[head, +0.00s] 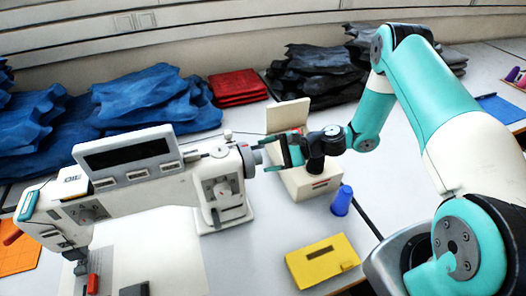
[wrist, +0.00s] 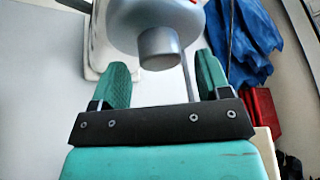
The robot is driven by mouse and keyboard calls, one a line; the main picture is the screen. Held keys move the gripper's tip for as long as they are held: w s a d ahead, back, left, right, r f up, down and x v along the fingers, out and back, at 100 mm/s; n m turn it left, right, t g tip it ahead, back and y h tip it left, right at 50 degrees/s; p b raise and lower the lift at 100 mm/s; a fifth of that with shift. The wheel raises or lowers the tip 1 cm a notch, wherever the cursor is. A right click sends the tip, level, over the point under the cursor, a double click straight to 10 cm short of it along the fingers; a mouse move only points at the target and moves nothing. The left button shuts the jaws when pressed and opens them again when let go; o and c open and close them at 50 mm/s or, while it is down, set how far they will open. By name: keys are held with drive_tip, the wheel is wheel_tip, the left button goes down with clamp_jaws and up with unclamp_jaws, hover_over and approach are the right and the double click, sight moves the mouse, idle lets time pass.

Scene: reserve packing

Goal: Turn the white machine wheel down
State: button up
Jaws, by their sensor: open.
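The white sewing machine (head: 140,190) stands on the table at the left in the head view, with a dark screen on top. Its wheel (head: 247,161) is at the machine's right end. In the wrist view the wheel (wrist: 150,14) is a rounded grey-white part with a short grey cylinder (wrist: 160,48) sticking out toward me. My gripper (head: 272,154) is open just right of the wheel. In the wrist view its teal fingers (wrist: 162,78) stand either side of the cylinder, with gaps showing; whether they reach past its end is hard to tell.
An open cream box (head: 312,182) stands under my gripper. Blue cloth (head: 155,98), folded red cloth (head: 238,87) and dark cloth (head: 315,75) line the back. White table is clear between machine and yellow case.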

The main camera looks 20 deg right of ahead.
drive_tip(key=shift+x, duration=0.85)
drive_tip(key=c, duration=0.9)
drive_tip(key=shift+w+m+g+h+b, duration=0.2)
drive_tip(key=shift+m+g+b, duration=0.25)
drive_tip(key=shift+m+g, duration=1.8)
drive_tip(key=shift+w+m+g+h+b, duration=0.15)
drive_tip(key=shift+m+g+b, duration=0.3)
drive_tip(key=shift+m+g, duration=1.8)
drive_tip(key=shift+r+m+t, duration=0.15)
drive_tip(key=shift+m+t, duration=0.35)
drive_tip(key=shift+m, duration=0.1)
